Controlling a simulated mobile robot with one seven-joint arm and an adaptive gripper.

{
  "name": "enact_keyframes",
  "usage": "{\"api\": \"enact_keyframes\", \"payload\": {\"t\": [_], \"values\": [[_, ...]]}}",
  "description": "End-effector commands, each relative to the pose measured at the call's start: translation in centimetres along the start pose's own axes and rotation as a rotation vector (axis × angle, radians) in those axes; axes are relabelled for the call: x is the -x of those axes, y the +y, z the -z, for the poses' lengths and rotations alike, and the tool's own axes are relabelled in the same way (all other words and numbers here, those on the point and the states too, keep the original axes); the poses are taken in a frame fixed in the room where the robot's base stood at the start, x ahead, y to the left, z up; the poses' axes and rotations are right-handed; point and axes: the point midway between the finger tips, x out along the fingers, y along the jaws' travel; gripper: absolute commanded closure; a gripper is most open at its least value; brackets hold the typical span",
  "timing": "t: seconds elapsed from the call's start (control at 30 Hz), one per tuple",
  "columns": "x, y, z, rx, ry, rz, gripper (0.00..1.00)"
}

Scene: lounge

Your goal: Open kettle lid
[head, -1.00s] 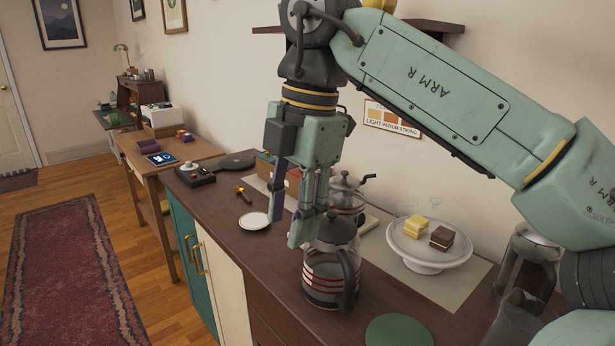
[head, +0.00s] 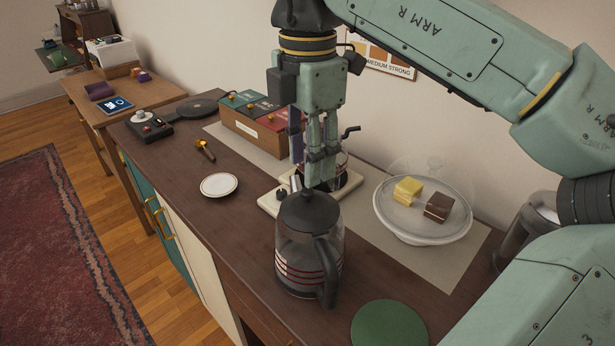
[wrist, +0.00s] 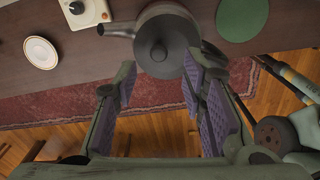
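The kettle (head: 295,248) stands upright on the counter in the head view. It has a see-through body with red stripes, a dark handle at the right front and a dark lid (head: 308,212) that is on. In the wrist view the lid's round knob (wrist: 158,52) shows from above, with the spout pointing left. My gripper (head: 320,182) points down just above and behind the lid in the head view. In the wrist view my gripper (wrist: 160,68) is open, its purple-padded fingers apart with the lid between and beyond the tips. I cannot tell whether they touch it.
A white saucer (head: 219,185) lies left of the kettle, and a green disc (head: 391,324) lies to its right. A crank-topped vessel on a cream base (head: 272,206) stands close behind. A cake stand (head: 440,238) under a clear dome is at the right.

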Motion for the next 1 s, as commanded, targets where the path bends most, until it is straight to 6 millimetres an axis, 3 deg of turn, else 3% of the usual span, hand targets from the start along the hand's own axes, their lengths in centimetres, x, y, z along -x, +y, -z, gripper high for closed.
{"api": "enact_keyframes", "payload": {"t": [0.2, 0.4, 0.7, 1.0], "values": [[-3.5, 0.0, 0.0, 0.001, 0.003, 0.0, 0.62], [-5.2, 0.0, 0.0, 0.002, 0.001, 0.0, 0.62], [-5.4, 0.0, 0.0, 0.001, 0.001, -0.001, 0.63], [-5.4, 0.0, 0.0, 0.001, 0.001, -0.001, 0.83]]}}
